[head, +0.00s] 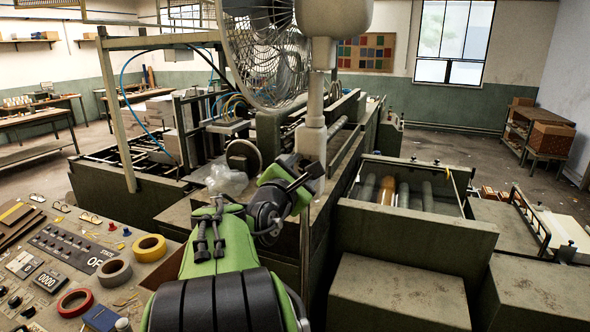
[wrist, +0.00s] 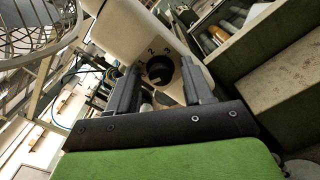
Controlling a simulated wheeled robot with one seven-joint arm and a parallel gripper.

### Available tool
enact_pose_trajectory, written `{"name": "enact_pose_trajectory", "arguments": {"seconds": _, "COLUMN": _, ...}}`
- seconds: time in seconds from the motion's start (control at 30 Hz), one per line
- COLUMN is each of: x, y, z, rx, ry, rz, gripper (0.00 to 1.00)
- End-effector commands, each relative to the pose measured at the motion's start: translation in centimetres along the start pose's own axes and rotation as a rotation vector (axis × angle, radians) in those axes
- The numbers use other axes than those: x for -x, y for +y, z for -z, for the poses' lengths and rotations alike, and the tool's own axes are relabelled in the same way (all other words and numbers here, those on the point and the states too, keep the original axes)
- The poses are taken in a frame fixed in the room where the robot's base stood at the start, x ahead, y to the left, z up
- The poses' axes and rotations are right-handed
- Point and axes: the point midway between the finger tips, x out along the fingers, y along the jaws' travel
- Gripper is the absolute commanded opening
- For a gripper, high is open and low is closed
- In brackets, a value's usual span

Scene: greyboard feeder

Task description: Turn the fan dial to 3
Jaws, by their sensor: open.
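The fan has a wire cage (head: 262,50) and a pale motor housing (head: 333,16) on a pale stand (head: 314,105). In the wrist view, the black round fan dial (wrist: 159,70) sits on the pale housing, with the numerals 2 and 3 beside its upper edge. Its pointer setting is too dark to read. My gripper (wrist: 158,64) is open, with one finger on each side of the dial; contact is not clear. In the head view, my gripper (head: 308,178) is by the lower part of the stand, and the dial is hidden.
A control panel (head: 75,258) with tape rolls, switches and knobs lies at lower left. Grey-green machinery with rollers (head: 405,193) stands at right. A crumpled clear plastic bag (head: 226,180) lies left of my gripper. The fan cage (wrist: 38,32) is close at upper left in the wrist view.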

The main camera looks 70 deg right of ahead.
Motion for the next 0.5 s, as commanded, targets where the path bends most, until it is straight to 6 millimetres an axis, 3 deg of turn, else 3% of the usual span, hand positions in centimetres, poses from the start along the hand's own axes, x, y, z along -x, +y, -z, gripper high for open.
{"name": "enact_pose_trajectory", "arguments": {"seconds": 0.13, "x": 0.04, "y": -0.03, "z": 0.03, "rx": 0.0, "ry": 0.0, "rz": 0.0, "gripper": 0.49}}
{"name": "enact_pose_trajectory", "arguments": {"seconds": 0.43, "x": 0.07, "y": -0.04, "z": 0.04, "rx": 0.0, "ry": 0.0, "rz": 0.001, "gripper": 0.03}}
{"name": "enact_pose_trajectory", "arguments": {"seconds": 0.5, "x": 0.07, "y": -0.04, "z": 0.04, "rx": 0.0, "ry": 0.0, "rz": 0.001, "gripper": 0.0}}
